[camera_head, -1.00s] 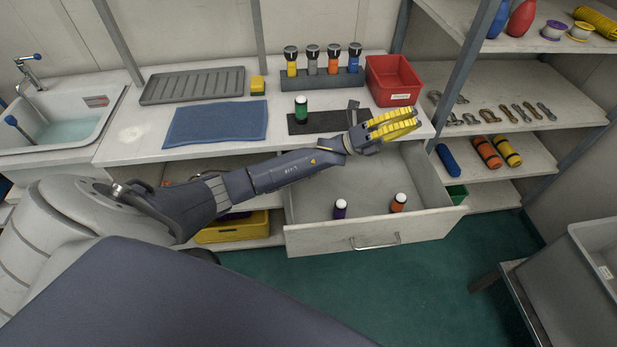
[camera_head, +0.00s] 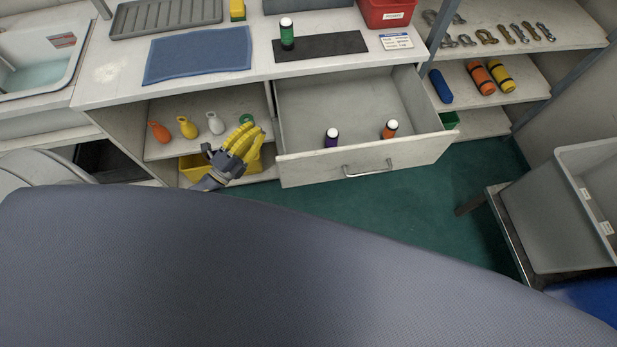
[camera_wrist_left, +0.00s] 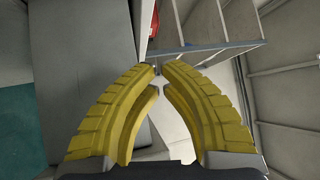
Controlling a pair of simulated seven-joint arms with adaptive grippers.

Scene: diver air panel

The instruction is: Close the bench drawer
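The bench drawer (camera_head: 365,165) is pulled well out from under the white bench, its bar handle (camera_head: 368,171) on the front. A purple bottle (camera_head: 331,138) and an orange bottle (camera_head: 390,130), both white-topped, stand inside it. My left gripper (camera_head: 248,132), with yellow fingers, is left of the drawer, in front of the open shelf and apart from the handle. In the left wrist view its fingertips (camera_wrist_left: 161,70) nearly meet, with only a thin gap and nothing held. My right gripper is in neither view.
A shelf left of the drawer holds orange, yellow and white items (camera_head: 187,127) above a yellow bin (camera_head: 195,168). A green bottle (camera_head: 287,34) stands on a dark mat (camera_head: 335,45) on the bench. Green floor (camera_head: 400,195) is clear before the drawer. A grey bin (camera_head: 560,210) stands right.

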